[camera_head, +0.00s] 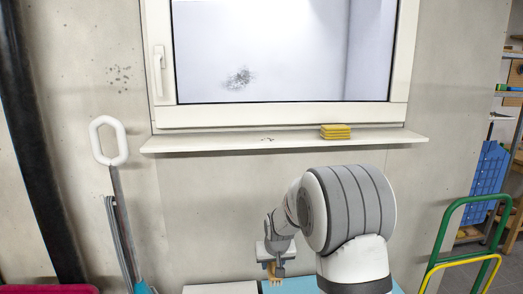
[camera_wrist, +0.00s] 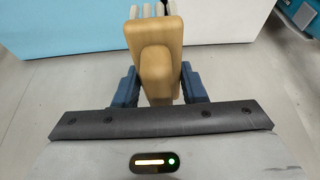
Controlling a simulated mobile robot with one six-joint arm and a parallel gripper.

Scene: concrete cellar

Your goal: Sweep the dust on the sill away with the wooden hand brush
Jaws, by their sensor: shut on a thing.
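My gripper (camera_head: 275,264) is low in front of the wall, below the sill. In the wrist view my gripper (camera_wrist: 160,88) has its blue fingers shut on the wooden hand brush (camera_wrist: 156,60). The brush has a light wood handle, and pale bristle tufts show at its far end. The brush also shows small and partly hidden in the head view (camera_head: 272,274). The white sill (camera_head: 210,141) runs under the window. A small patch of dark dust (camera_head: 267,139) lies on it, left of a yellow stack.
The yellow stack (camera_head: 335,131), perhaps folded cloths, sits on the right part of the sill. A window with a handle (camera_head: 159,70) stands above. A white-handled tool (camera_head: 109,141) leans at left. A green-and-yellow frame (camera_head: 442,240) and shelves stand at right. A blue-topped surface (camera_head: 300,286) is below.

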